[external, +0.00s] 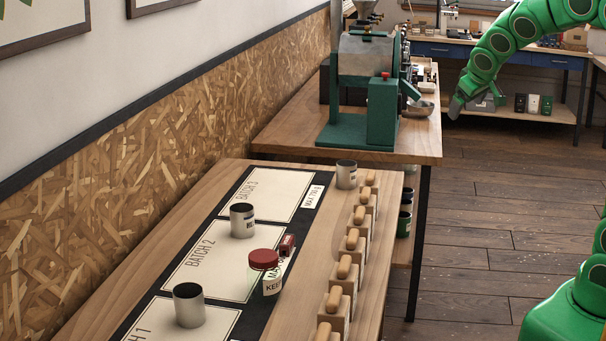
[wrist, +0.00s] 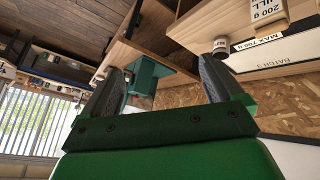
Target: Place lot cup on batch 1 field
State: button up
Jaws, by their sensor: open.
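The batch 1 field (external: 150,325) is a pale card at the near end of the table, partly cut off by the picture edge. A metal cup (external: 188,306) stands upright on it. A second metal cup (external: 242,221) stands on the batch 2 field (external: 190,270). A third cup (external: 346,175) stands on bare wood right of the batch 3 field (external: 265,193); a similar cup shows in the wrist view (wrist: 221,46). I cannot tell which is the lot cup. My gripper (external: 457,106) is open and empty, away from the cups, and its spread fingers show in the wrist view (wrist: 162,80).
A red-lidded jar (external: 264,272) and a small red object (external: 287,245) stand by the batch 2 field. Several wooden-handled blocks (external: 345,272) line the table's right edge. A green roaster (external: 368,95) stands on the bench behind, with a metal bowl (external: 420,108) near my gripper.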

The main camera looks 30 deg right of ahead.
jog(key=s+a+f+g+y, duration=0.1)
jog(key=s+f+g, duration=0.1)
jog(key=s, duration=0.9)
jog(key=s+a+f+g+y, duration=0.1)
jog(key=s+f+g, duration=0.2)
jog(key=s, duration=0.9)
jog(key=s+a+f+g+y, duration=0.1)
jog(key=s+f+g, duration=0.2)
jog(key=s, duration=0.9)
jog(key=shift+s+f+m, duration=0.15)
jog(key=shift+f+m, duration=0.25)
jog(key=shift+f, duration=0.1)
jog(key=shift+a, duration=0.1)
